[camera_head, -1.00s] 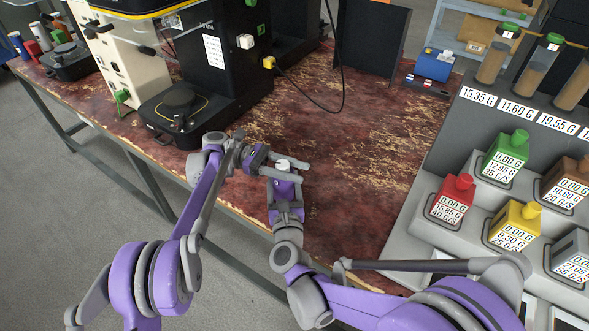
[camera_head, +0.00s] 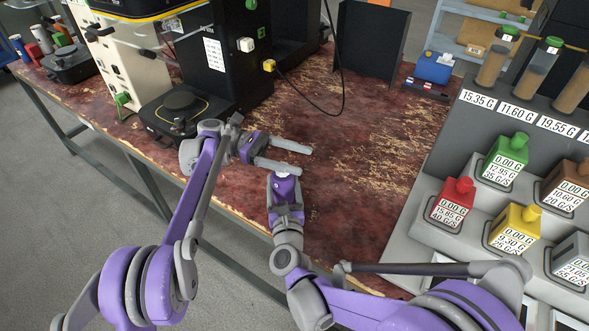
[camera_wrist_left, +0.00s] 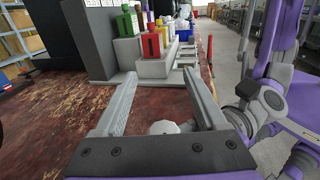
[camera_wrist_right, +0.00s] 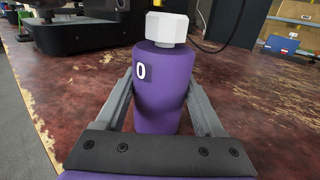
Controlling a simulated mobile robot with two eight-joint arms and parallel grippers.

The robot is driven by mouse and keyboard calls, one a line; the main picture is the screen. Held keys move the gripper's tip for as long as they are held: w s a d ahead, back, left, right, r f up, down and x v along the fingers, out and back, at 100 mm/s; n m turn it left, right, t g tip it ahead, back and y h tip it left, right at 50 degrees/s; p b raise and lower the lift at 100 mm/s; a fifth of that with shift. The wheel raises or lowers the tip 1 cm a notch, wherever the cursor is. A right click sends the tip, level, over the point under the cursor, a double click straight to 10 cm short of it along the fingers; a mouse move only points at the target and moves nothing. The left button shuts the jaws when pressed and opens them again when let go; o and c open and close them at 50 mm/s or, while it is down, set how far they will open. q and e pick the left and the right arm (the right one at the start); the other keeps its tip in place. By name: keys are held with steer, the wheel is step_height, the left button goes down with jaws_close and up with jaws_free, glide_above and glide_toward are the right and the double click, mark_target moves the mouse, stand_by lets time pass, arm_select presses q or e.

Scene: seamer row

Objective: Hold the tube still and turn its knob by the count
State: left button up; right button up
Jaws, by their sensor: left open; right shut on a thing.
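The tube is a purple cylinder standing upright, seen closely in the right wrist view (camera_wrist_right: 160,95), with a white "0" on its side. Its white faceted knob (camera_wrist_right: 167,28) sits on top. My right gripper (camera_head: 285,200) is shut on the tube, one finger on each side. My left gripper (camera_head: 311,163) is open above the table, its two fingers apart at the height of the knob. In the left wrist view the knob (camera_wrist_left: 163,127) shows low between the fingers, nearer the right-hand finger and close to the palm; no grip on it shows.
A black machine with a round plate (camera_head: 180,108) stands left of the grippers. A grey dispenser rack with red (camera_head: 452,200), green and yellow units stands at the right. The worn red table (camera_head: 345,150) is clear behind the grippers, with a cable lying farther back.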

arm_select(q)
step_height(320, 180, up, 5)
stand_by(0.4)
steer(key=a+f+m+t+h, duration=0.1)
steer(key=a+f+m+t, duration=0.45)
steer(key=m, duration=0.95)
steer(key=a+f+m+t+h, duration=0.1)
steer(key=a+f+m+t, duration=0.4)
steer(key=m, duration=1)
steer(key=w+d+g, duration=0.1)
steer(key=d, duration=0.9)
steer(key=shift+w+d+r, duration=0.3)
steer(key=shift+d+r, duration=0.05)
steer(key=shift+r, duration=0.1)
